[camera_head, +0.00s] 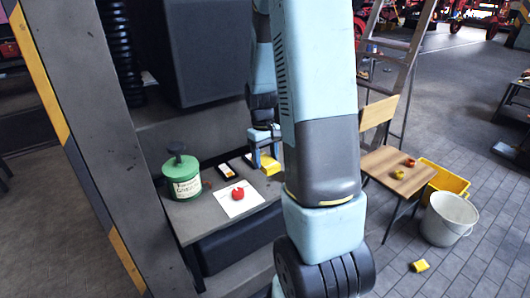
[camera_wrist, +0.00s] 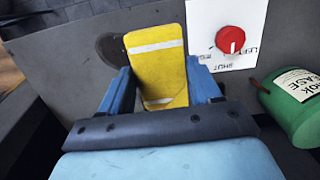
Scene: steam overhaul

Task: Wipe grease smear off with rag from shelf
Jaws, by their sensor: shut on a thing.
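My gripper (camera_wrist: 160,82) is shut on a yellow rag (camera_wrist: 158,60) with white stripes, which stands up between the two blue fingers. In the head view my gripper (camera_head: 264,148) is low over the grey shelf (camera_head: 190,229), with the yellow rag (camera_head: 269,164) at its tips near the shelf top. A dark oval patch, seemingly the grease smear (camera_wrist: 112,48), shows on the grey surface beside the rag's left edge in the wrist view. The rag hides part of the surface behind it. I cannot tell whether the rag touches the surface.
A white card with a red knob (camera_head: 238,193) lies near the rag. A wooden chair (camera_head: 397,170), yellow crate (camera_head: 443,178) and white bucket (camera_head: 448,219) stand at right.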

